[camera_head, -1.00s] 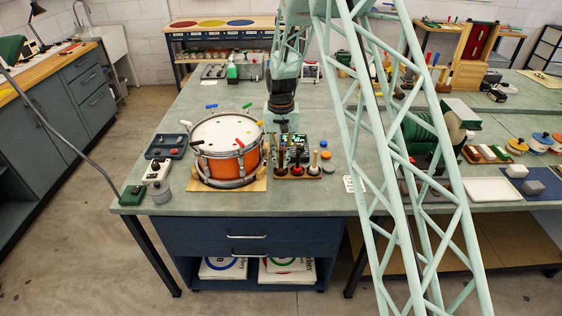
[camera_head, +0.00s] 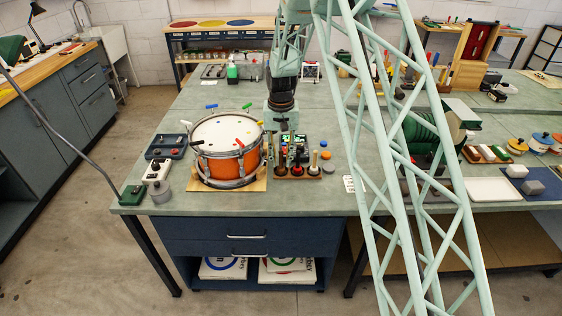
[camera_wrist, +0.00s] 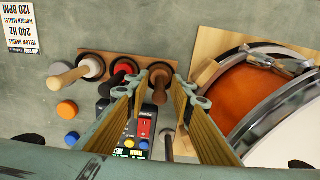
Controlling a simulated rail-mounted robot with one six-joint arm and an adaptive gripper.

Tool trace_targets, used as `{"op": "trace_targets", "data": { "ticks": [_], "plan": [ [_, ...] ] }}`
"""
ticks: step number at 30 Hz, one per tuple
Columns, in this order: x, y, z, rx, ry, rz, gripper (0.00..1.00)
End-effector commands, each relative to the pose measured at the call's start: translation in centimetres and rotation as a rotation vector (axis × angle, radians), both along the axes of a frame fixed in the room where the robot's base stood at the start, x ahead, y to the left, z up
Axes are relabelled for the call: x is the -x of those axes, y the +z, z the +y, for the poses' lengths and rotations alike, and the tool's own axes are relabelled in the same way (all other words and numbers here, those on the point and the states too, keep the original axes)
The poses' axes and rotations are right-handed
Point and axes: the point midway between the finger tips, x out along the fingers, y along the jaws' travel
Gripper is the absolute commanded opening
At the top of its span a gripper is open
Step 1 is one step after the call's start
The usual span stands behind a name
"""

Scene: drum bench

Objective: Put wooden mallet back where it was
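A wooden rack (camera_head: 297,175) holds several upright mallets beside the drum. The light wooden-handled mallet (camera_head: 314,161) stands at its right end. In the head view my gripper (camera_head: 289,150) is low over the rack.
The orange drum (camera_head: 225,155) stands on a wooden board close to the left of the rack. A display box (camera_wrist: 137,128) with buttons is behind the rack.

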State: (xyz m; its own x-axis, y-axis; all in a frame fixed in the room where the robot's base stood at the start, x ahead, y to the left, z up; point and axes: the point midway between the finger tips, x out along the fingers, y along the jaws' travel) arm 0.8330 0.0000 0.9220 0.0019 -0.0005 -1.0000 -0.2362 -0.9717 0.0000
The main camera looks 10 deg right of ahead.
Motion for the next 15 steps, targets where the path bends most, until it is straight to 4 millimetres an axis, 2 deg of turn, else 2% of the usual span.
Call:
{"op": "trace_targets", "data": {
  "ticks": [15],
  "plan": [
    [0.0, 7.1, 0.0, 0.0, 0.0, -0.002, 0.22]
  ]
}}
